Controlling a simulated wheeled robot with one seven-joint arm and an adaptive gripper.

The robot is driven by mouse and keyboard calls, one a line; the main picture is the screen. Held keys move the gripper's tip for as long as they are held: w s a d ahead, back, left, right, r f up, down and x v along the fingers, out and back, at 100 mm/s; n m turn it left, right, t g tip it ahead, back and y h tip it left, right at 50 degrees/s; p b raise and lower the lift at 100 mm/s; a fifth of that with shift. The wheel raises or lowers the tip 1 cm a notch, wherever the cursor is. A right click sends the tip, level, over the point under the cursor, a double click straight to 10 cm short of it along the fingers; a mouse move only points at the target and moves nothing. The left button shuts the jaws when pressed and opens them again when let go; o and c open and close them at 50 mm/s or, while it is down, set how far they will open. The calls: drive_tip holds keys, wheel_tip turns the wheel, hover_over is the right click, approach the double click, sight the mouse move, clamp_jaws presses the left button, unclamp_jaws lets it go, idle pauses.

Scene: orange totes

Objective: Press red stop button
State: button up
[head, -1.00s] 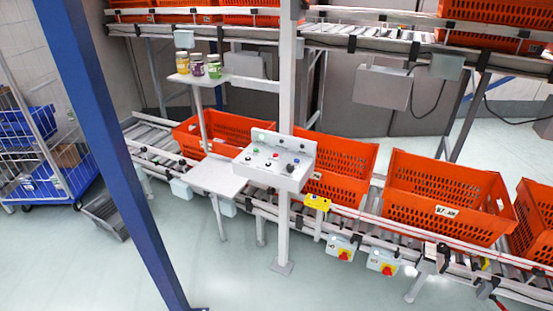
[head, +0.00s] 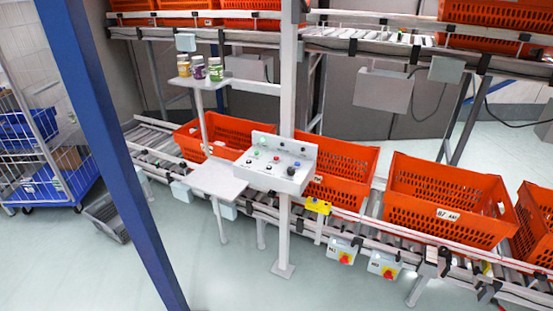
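A white control box (head: 278,163) is mounted on a grey post in the middle of the head view. Its sloped face carries several small buttons. A red button (head: 276,158) sits near the middle of the face. A green button (head: 263,142), a blue one (head: 296,164) and a dark knob (head: 291,171) are also on it. Lower on the conveyor frame, two grey switch boxes carry red knobs on yellow (head: 344,258) (head: 388,272). My gripper is not in view, and nothing touches the control box.
A small white shelf (head: 217,182) stands left of the control box. Orange totes (head: 440,200) sit on the roller conveyor behind. Three jars (head: 198,68) stand on a higher shelf. A blue post (head: 105,140) crosses the left side. The floor (head: 240,290) in front is clear.

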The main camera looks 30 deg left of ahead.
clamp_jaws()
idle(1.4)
